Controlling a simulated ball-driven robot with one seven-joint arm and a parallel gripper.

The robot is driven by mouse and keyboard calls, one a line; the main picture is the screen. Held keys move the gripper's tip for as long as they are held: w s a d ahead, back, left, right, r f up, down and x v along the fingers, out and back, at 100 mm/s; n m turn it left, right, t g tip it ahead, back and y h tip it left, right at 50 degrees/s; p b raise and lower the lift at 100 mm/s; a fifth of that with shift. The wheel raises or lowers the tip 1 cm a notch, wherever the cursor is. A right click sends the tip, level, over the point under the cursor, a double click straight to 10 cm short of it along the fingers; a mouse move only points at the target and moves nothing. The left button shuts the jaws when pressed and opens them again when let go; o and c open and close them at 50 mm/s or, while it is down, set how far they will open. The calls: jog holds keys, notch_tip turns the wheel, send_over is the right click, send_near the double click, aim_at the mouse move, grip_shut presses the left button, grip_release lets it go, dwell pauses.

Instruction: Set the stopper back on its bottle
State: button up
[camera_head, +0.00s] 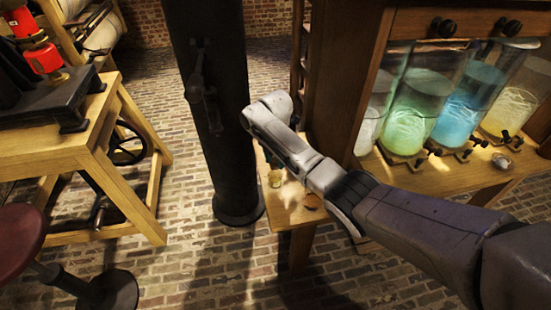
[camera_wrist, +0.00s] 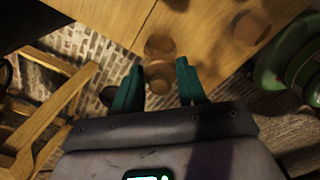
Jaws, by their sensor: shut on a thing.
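In the wrist view, my gripper (camera_wrist: 160,72) has its two teal fingers around a small brown rounded thing, which looks like the stopper (camera_wrist: 158,78). A second dim, brownish round shape (camera_wrist: 158,46) shows just beyond the fingertips, over the wooden top; it may be the bottle, but its form is unclear. Whether the stopper touches it cannot be told. In the head view, my arm reaches over a small wooden stand, and the gripper's fingers are mostly hidden. A small yellowish vessel (camera_head: 276,178) stands on that stand beside the arm.
Another round brown thing (camera_wrist: 250,27) lies on the wooden top. A large green object (camera_wrist: 290,55) is at the right of the wrist view. In the head view, several glass jars (camera_head: 410,115) stand on a shelf at right. A dark column (camera_head: 215,90) stands left of my arm.

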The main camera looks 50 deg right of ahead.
jog(key=shift+f+b, duration=0.5)
jog(key=shift+f, duration=0.2)
jog(key=o, duration=0.7)
jog(key=shift+r, duration=0.15)
notch_tip(320, 180, up, 11)
jog(key=p, duration=1)
dwell(0.5)
